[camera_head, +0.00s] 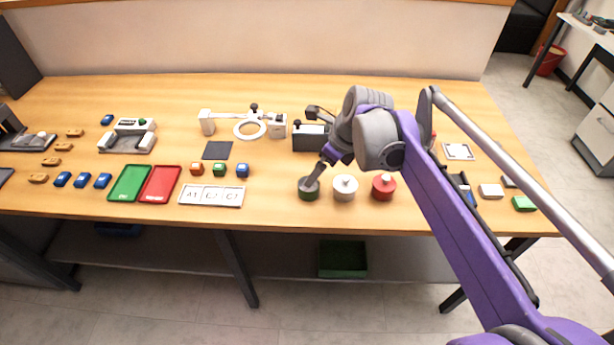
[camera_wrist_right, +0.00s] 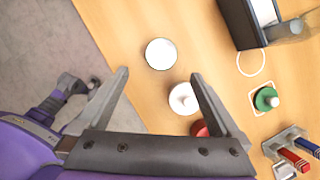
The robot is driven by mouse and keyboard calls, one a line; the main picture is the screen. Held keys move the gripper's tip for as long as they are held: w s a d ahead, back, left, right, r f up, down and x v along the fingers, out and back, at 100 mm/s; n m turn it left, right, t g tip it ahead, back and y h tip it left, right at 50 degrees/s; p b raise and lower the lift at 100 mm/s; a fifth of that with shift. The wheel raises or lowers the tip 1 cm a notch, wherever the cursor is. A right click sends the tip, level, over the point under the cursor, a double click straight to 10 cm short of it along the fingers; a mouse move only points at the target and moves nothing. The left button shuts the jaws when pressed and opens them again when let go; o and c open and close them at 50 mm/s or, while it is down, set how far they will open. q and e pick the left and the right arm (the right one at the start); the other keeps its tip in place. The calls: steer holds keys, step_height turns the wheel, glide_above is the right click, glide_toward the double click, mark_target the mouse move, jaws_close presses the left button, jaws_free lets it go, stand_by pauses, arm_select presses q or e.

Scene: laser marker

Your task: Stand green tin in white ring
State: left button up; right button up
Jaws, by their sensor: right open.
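A green lid-like piece with a pale knob (camera_wrist_right: 266,98) sits in a white square outline. The dark device (camera_head: 309,137) stands behind the tins. A white stand with a round frame (camera_head: 250,129) is further left. Red and blue handles (camera_wrist_right: 296,160) lie beyond the square.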

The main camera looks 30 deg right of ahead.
steer(key=shift+m, duration=0.3)
steer(key=x, duration=0.4)
steer(key=shift+w+a+f+b, duration=0.15)
steer(key=shift+f+b, duration=0.15)
steer(key=x, duration=0.5)
steer(key=shift+w+f, duration=0.25)
steer(key=shift+w, duration=0.1)
jaws_close()
